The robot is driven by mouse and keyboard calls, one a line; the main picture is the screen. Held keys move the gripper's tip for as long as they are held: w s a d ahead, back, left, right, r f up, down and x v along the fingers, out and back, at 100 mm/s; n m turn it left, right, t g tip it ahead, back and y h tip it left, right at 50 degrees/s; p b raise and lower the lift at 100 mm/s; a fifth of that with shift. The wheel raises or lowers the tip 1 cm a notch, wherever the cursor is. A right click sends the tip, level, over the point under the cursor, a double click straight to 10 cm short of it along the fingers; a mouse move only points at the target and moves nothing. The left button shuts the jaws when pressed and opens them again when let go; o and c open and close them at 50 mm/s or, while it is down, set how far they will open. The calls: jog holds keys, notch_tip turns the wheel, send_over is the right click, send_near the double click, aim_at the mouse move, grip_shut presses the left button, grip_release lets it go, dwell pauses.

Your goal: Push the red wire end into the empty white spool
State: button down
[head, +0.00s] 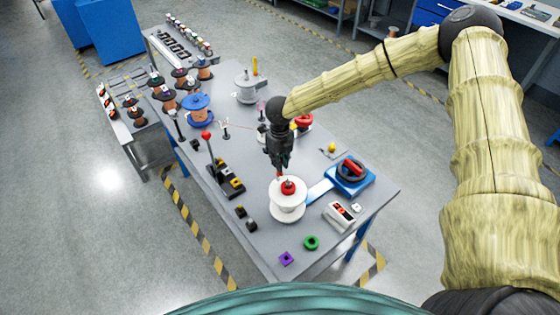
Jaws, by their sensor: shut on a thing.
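The white spool (287,212) stands upright near the front middle of the table, with a red hub (289,187) on its top. My gripper (280,166) points down just above and behind the spool. It is shut on a small red piece (279,175), which looks like the red wire end and shows under the fingertips. The piece is close to the spool's top rim; whether it touches is too small to tell. The rest of the wire cannot be clearly made out. The fingers hide part of the piece.
A blue device with a black and red knob (352,172) is right of the spool, near a white button box (341,216). A red-balled lever (206,135) and black-yellow blocks (227,181) stand left.

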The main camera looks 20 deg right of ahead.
jog(key=shift+r+p, duration=2.3)
jog(key=shift+r, duration=1.7)
jog(key=shift+s+a, duration=0.35)
jog(key=shift+s, duration=0.45)
jog(key=shift+s+a, duration=0.3)
jog(key=shift+s, duration=0.5)
jog(key=shift+s+a, duration=0.35)
jog(key=shift+s, duration=0.45)
jog(key=shift+f, duration=0.45)
jog(key=shift+w+f+b, duration=0.1)
jog(key=shift+f+b, duration=0.15)
jog(key=shift+b, duration=0.1)
jog(key=shift+f, duration=1)
